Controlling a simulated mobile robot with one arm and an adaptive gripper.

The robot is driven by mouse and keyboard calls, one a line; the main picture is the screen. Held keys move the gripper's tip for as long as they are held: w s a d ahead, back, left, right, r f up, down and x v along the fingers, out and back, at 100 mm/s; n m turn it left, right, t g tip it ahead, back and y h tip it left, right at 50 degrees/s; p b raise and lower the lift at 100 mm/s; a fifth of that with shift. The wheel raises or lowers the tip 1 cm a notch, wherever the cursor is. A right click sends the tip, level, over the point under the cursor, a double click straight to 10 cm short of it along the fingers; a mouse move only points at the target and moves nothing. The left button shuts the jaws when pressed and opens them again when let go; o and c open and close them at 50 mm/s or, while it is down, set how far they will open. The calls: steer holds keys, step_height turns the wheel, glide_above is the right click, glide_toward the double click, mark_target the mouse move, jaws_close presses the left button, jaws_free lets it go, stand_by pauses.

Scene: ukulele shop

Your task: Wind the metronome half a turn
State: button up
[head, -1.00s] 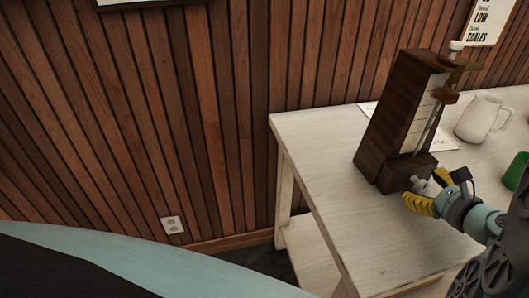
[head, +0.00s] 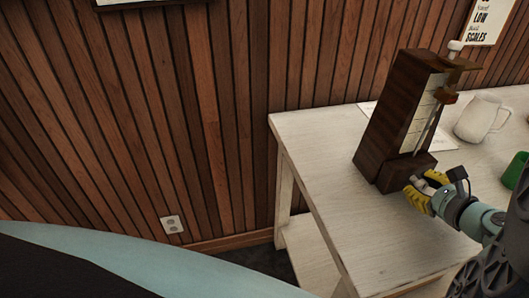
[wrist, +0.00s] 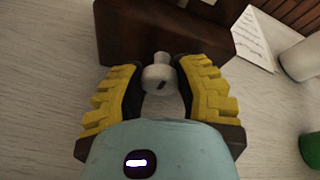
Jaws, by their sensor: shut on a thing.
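The metronome (head: 398,125) is a tall dark-brown wooden body standing upright on the white table, with a pale scale and a pendulum rod on its front. Its base also shows at the top of the wrist view (wrist: 130,32). A pale metal winding key (wrist: 158,78) sticks out from the base toward me. My gripper (head: 427,187) is at the foot of the metronome with its yellow ridged fingers on either side of the key, shut on it. The fingers partly hide the key in the head view.
The white table (head: 385,245) has free room at its front left. A white mug (head: 481,118) and a green cup (head: 516,170) stand to the right. A paper sheet (wrist: 251,38) lies beside the metronome. A wood-panelled wall (head: 190,110) is behind.

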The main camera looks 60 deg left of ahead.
jaws_close()
steer(key=shift+f+b, duration=0.25)
steer(key=shift+b, duration=0.6)
steer(key=shift+f+b, duration=0.1)
steer(key=shift+b, duration=0.6)
steer(key=m+b, duration=0.1)
steer(key=b, duration=0.2)
steer(key=shift+f+g, duration=0.2)
steer(key=shift+g, duration=0.1)
steer(key=b, duration=0.3)
steer(key=shift+m+g, duration=0.3)
steer(key=b, duration=0.1)
steer(key=m+b, duration=0.1)
steer(key=b, duration=0.1)
steer(key=shift+r+g+y, duration=0.25)
steer(key=shift+g+y, duration=0.05)
steer(key=shift+y, duration=0.1)
steer(key=m+g+b, duration=0.1)
steer(key=m, duration=0.1)
steer(key=m+y+b, duration=0.1)
steer(key=m, duration=0.1)
steer(key=shift+r+g, duration=0.15)
steer(key=shift+g, duration=0.25)
steer(key=m+g+y, duration=0.1)
steer(key=m+y, duration=0.1)
steer(key=m, duration=0.3)
steer(key=shift+w, duration=0.1)
